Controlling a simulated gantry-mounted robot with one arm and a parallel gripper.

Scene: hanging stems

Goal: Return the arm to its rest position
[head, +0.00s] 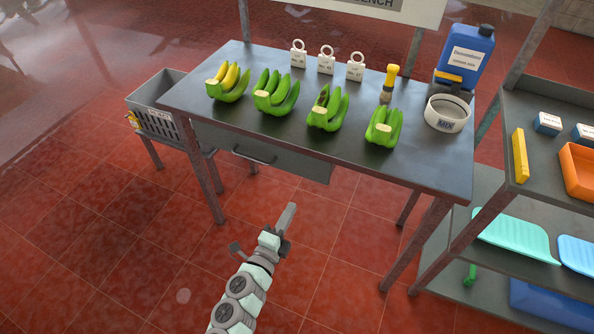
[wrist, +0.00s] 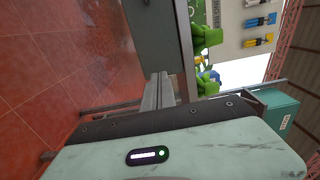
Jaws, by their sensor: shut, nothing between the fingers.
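My gripper (head: 288,217) shows in the head view at the end of my arm, over the red floor in front of the dark bench (head: 415,169). It is shut and empty, apart from the bench and everything on it. In the wrist view my gripper's fingers (wrist: 158,90) lie close together with nothing between them. The bench stands beyond them, turned sideways in that view.
Several banana bunches (head: 276,94) sit on the bench with white tags (head: 327,61), a brush (head: 388,83), a white bowl (head: 447,114) and a blue jug (head: 466,55). A grey crate (head: 154,117) stands left, shelves (head: 530,105) right. The floor around my arm is clear.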

